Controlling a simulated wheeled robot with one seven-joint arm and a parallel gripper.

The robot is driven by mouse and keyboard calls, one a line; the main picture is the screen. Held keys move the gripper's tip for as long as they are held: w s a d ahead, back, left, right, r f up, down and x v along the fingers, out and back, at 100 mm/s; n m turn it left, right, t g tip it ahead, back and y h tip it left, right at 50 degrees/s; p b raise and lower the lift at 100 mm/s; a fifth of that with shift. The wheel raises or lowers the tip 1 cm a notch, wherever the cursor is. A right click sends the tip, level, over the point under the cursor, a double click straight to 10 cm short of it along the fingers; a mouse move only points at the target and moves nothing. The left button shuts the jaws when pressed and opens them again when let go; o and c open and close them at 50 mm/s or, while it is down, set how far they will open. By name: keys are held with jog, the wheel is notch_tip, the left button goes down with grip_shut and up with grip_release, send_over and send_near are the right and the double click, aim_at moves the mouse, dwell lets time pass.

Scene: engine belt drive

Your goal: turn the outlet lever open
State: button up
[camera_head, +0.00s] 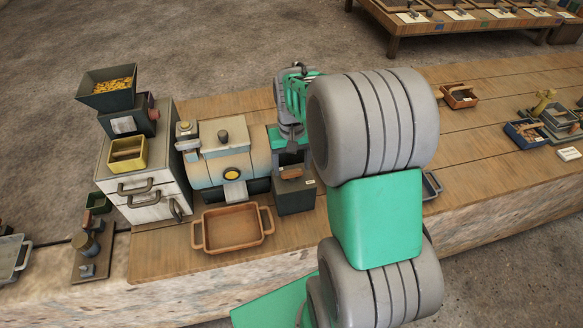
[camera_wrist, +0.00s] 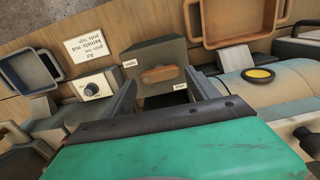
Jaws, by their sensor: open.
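A dark box (camera_head: 295,198) stands right of the cream and blue machine (camera_head: 222,163), with a short brown lever (camera_head: 292,174) on its top. In the wrist view the brown lever (camera_wrist: 161,75) lies crosswise on the box (camera_wrist: 152,53), between two small white labels too small to read surely. My gripper (camera_head: 290,147) is above the box, pointing down. In the wrist view my gripper (camera_wrist: 160,82) is open, with one finger on each side of the lever. It appears empty; contact and height above the lever cannot be told.
A brown tray (camera_head: 204,233) sits in front of the machine; it also shows in the wrist view (camera_wrist: 203,24). A knob box (camera_wrist: 96,88) with a white card (camera_wrist: 90,47) and a blue tray (camera_wrist: 12,72) lie left in the wrist view. A hopper (camera_head: 107,100) stands far left.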

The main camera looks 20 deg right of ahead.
aim_at(292, 171)
notch_tip(292, 171, up, 6)
jog(key=shift+r+b, duration=0.1)
jog(key=shift+b, duration=0.2)
